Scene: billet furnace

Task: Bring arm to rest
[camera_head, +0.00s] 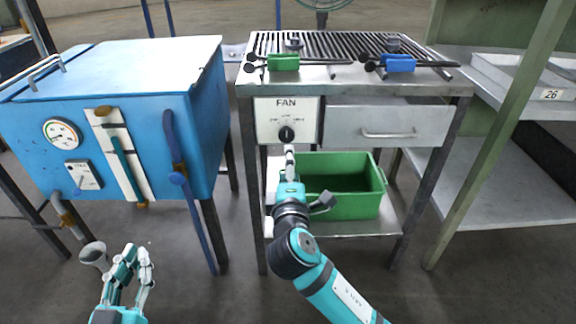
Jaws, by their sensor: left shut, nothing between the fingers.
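My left gripper (137,258) is at the lower left, in front of the blue furnace, shut and empty. Its fingers point up, away from me. My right arm comes in from the bottom right and reaches toward the bench. My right gripper (289,152) is just below the black knob (286,134) of the FAN panel (264,118). Its fingers show as one narrow shape, so I cannot tell whether they are open or shut, or whether they touch the knob.
The blue furnace (110,75) has a gauge and a blue lever. The bench has a slatted top (345,44) with tongs with green and blue parts, and a drawer (385,127). A green bin (352,208) is on its lower shelf. Grey shelves (520,185) stand at right.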

